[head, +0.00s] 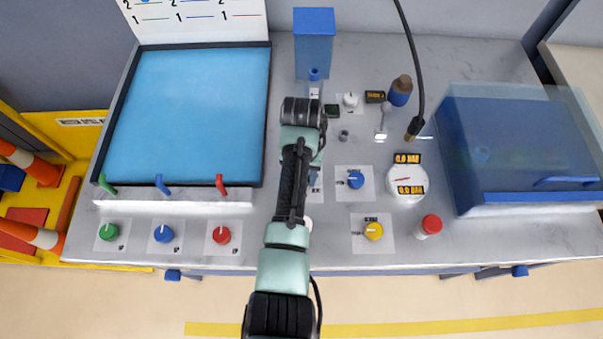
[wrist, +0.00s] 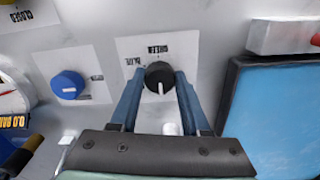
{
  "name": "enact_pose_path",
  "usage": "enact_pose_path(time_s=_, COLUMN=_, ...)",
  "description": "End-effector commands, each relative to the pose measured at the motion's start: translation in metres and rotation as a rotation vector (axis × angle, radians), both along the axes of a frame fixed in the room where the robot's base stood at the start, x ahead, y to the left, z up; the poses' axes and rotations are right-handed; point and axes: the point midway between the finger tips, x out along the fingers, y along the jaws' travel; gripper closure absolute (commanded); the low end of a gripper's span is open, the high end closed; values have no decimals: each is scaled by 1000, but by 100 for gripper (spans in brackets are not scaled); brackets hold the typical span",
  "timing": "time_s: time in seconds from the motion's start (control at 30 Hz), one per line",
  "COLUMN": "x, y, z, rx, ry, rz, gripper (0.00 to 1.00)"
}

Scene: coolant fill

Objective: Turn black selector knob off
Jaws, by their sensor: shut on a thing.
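The black selector knob (wrist: 153,73) sits on a white label plate (wrist: 127,47) in the wrist view. Its white pointer line points down in that picture, toward my gripper's palm. The plate carries upside-down lettering that seems to read "GREEN" and "BLUE". My gripper (wrist: 158,80) has its two blue fingers on either side of the knob, shut on it. In the head view my arm covers the knob, and only a bit of my gripper (head: 315,172) shows beside the arm.
A blue knob (head: 356,180) and a yellow knob (head: 374,231) stand right of my arm. A blue-surfaced tank (head: 188,115) lies left. A blue box (head: 314,40) stands behind.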

Motion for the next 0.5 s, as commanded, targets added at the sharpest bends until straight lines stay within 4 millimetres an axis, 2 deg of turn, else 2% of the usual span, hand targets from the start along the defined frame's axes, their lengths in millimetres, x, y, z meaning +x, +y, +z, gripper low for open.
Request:
enact_pose_path(time_s=0.07, x=1, y=0, z=1, rx=-2, ry=-4, rz=2, gripper=100)
enact_pose_path(time_s=0.1, x=1, y=0, z=1, rx=-2, ry=-4, rz=2, gripper=52)
enact_pose_path(time_s=0.23, x=1, y=0, z=1, rx=-2, ry=-3, rz=2, gripper=28)
enact_pose_path(time_s=0.27, x=1, y=0, z=1, rx=-2, ry=-3, rz=1, gripper=24)
enact_pose_path(time_s=0.5, x=0, y=0, z=0, rx=0, ry=-2, rz=1, gripper=24)
